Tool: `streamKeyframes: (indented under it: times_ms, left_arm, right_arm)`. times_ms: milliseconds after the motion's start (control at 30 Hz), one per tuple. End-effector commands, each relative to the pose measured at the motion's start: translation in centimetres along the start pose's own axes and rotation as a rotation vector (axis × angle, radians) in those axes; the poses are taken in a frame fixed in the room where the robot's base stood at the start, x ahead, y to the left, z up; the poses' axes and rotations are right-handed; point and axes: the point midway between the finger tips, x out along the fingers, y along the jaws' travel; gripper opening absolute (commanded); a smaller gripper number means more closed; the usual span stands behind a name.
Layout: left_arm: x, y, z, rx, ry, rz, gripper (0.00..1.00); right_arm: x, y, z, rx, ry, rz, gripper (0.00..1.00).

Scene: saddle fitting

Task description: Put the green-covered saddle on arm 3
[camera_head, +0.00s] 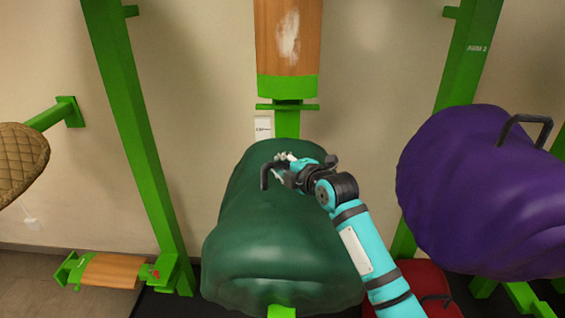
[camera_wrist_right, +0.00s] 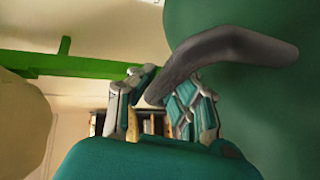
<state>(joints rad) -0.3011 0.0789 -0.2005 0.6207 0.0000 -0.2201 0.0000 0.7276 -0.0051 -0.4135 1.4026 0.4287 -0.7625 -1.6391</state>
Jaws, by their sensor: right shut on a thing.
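The green-covered saddle (camera_head: 270,235) is in the lower middle of the head view, its cover dark green and rounded. It has a dark handle (camera_head: 265,178) on top, which crosses the right wrist view as a grey bar (camera_wrist_right: 225,48). My right gripper (camera_head: 287,166) is shut on this handle, with its fingers (camera_wrist_right: 160,95) around it in the wrist view. A green bar end (camera_head: 281,312) shows just below the saddle. I cannot tell whether the saddle rests on it. A small label (camera_head: 263,128) behind the saddle is too small to read. My left gripper is not in view.
A purple-covered saddle (camera_head: 475,190) with a handle is at right, near a post marked ARM 2 (camera_head: 475,48). A quilted tan saddle (camera_head: 20,165) is at far left. A wooden-topped piece (camera_head: 288,35) hangs above.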

Motion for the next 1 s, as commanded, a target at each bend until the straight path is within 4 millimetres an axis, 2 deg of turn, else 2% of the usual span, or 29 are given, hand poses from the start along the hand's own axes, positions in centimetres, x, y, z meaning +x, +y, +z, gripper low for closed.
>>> streamKeyframes:
  times_ms: [433, 467, 667, 833, 867, 1000]
  left_arm:
    - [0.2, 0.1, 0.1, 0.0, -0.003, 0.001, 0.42]
    - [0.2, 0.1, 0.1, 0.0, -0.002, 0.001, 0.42]
    - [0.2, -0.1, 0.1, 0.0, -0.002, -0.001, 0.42]
    - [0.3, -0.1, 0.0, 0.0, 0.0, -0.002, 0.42]
    - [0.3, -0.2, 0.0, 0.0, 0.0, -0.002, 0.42]
    - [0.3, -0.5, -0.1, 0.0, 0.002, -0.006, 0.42]
  right_arm:
    - [0.1, 0.1, -0.2, 0.002, 0.0, 0.013, 0.0]
    - [0.1, 0.1, -0.2, 0.002, 0.0, 0.013, 0.13]
    - [0.1, 0.0, -0.2, 0.001, 0.0, 0.011, 0.39]
    - [0.1, -0.2, -0.1, 0.001, -0.001, 0.006, 0.4]
    - [0.2, -0.9, -0.1, 0.003, -0.001, -0.009, 0.4]
    - [-0.1, -0.8, 0.0, 0.002, -0.002, -0.006, 0.4]
